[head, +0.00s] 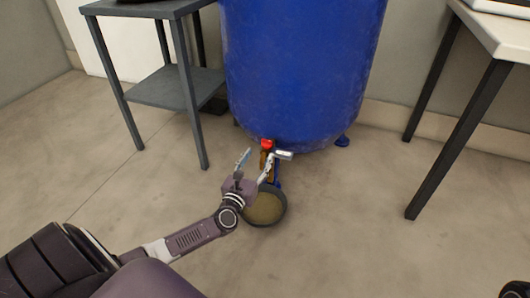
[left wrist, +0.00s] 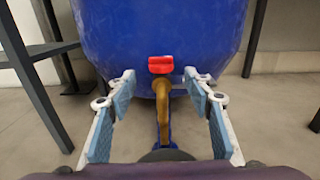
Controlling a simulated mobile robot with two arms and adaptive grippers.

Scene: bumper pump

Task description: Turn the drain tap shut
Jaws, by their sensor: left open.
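The drain tap has a red handle (head: 267,144) low on the front of the blue tank (head: 300,70). In the left wrist view the red handle (left wrist: 160,65) lies crosswise over a brown-gold part (left wrist: 162,100); I cannot tell whether that part is spout or running liquid. My left gripper (head: 265,157) is open and empty, just in front of the tap. In the left wrist view its two fingers (left wrist: 159,80) stand left and right of the tap, slightly below the handle, with no clear contact.
A dark round pan (head: 282,214) with brownish contents stands on the floor under the tap. A grey shelf table (head: 170,88) stands left of the tank. A pale-topped table (head: 500,35) with dark legs stands at the right. The floor (head: 350,220) between is clear.

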